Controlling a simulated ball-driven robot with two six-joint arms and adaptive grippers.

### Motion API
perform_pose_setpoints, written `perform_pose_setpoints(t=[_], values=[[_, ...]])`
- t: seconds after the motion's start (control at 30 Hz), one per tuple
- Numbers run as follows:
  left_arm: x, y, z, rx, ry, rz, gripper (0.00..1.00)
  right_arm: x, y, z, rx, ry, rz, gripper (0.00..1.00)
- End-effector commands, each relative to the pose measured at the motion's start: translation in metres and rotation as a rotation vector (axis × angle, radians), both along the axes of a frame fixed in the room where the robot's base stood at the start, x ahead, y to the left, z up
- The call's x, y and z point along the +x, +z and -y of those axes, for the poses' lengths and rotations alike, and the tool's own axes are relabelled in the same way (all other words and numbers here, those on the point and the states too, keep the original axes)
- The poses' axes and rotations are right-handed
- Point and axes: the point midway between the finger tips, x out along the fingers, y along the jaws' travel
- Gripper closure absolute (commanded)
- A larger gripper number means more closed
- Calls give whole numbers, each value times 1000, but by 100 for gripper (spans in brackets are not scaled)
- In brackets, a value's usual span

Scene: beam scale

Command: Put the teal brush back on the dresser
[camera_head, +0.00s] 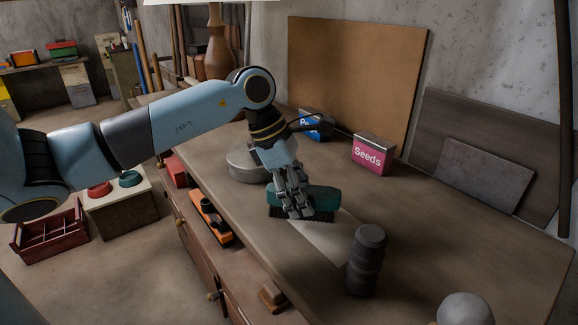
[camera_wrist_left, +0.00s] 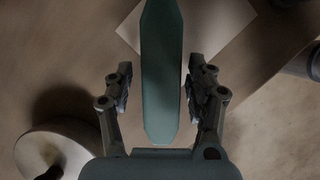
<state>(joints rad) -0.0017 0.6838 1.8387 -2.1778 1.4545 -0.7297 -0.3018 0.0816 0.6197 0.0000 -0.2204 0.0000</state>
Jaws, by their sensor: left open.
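The teal brush (camera_head: 321,197) sits bristles down on the wooden dresser top (camera_head: 440,235), at the edge of a pale sheet (camera_head: 325,243). My left gripper (camera_head: 293,212) is open, pointing down, with its fingers around the brush's near end. In the left wrist view the brush (camera_wrist_left: 162,70) runs lengthwise between the two fingers (camera_wrist_left: 158,85), with a gap visible on each side. The fingers hide part of the brush in the head view. My right gripper is not in view.
A dark ribbed cylinder (camera_head: 367,260) stands right of the sheet. A round grey tin (camera_head: 247,165) is behind my gripper. A pink Seeds box (camera_head: 373,155) and a blue box (camera_head: 316,126) stand farther back. An open drawer (camera_head: 208,217) is at the front.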

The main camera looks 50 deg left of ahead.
Motion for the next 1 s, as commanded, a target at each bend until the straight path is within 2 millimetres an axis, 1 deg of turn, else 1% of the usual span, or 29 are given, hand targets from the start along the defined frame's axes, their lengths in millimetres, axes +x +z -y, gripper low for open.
perform_pose_setpoints(t=[0.03,0.3,0.5,0.7,1.0], values=[[-3,6,-4,8,-3,0,44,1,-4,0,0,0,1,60],[-18,56,-21,9,-5,-3,44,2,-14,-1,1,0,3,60],[-25,83,-29,6,-2,-4,44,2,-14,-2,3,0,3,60],[-28,96,-32,2,-2,-2,44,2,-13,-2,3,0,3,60],[-28,99,-32,-2,-1,-2,44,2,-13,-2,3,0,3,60]])
